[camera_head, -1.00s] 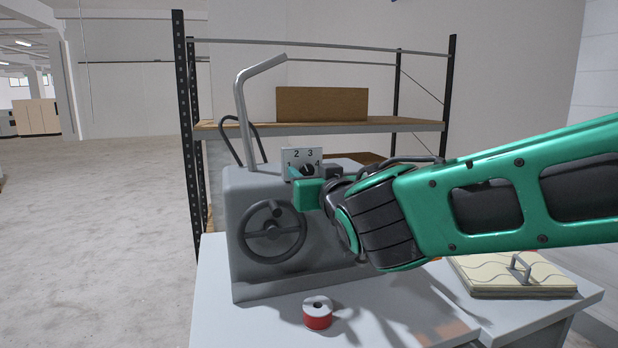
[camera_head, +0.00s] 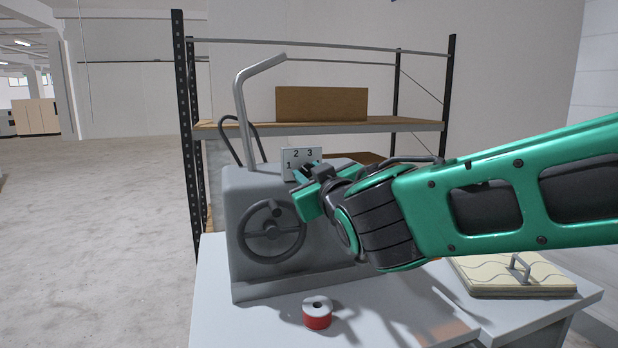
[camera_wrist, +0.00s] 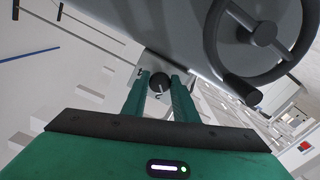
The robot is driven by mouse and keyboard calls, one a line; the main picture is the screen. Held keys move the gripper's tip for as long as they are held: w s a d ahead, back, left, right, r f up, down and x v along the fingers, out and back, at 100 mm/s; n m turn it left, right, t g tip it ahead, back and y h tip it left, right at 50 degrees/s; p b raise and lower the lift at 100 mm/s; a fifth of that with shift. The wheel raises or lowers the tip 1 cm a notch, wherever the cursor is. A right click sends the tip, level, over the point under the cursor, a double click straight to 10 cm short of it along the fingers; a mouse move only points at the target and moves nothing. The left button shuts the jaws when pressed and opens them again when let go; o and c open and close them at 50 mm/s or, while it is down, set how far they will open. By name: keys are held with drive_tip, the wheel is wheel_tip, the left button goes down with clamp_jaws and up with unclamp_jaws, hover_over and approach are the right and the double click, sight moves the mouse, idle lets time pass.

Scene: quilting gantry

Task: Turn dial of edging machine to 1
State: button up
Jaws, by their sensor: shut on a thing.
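The grey edging machine (camera_head: 246,196) stands on the table, with a handwheel (camera_head: 271,232) on its front. Its pale dial plate (camera_head: 302,153) stands up at the top and shows 1, 2 and 3; the lower right of the plate is hidden by my gripper. My gripper (camera_head: 309,172) is at the dial, tilted in the head view. In the wrist view the round dark dial knob (camera_wrist: 160,82) sits between the two green fingertips (camera_wrist: 161,84), which are shut on it. I cannot tell which number the knob points at.
A red spool (camera_head: 317,316) stands on the white table (camera_head: 258,321) in front of the machine. A quilted pad with a handle (camera_head: 489,277) lies to the right, below my arm. A shelf rack with a brown box (camera_head: 322,104) is behind the machine.

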drive_tip(key=n, duration=0.5)
drive_tip(key=shift+d+f+n, duration=0.1)
drive_tip(key=shift+n, duration=0.2)
idle(0.5)
drive_tip(key=o, duration=1)
drive_tip(key=v, duration=1)
drive_tip(key=shift+s+d, duration=0.2)
drive_tip(key=shift+s, duration=0.1)
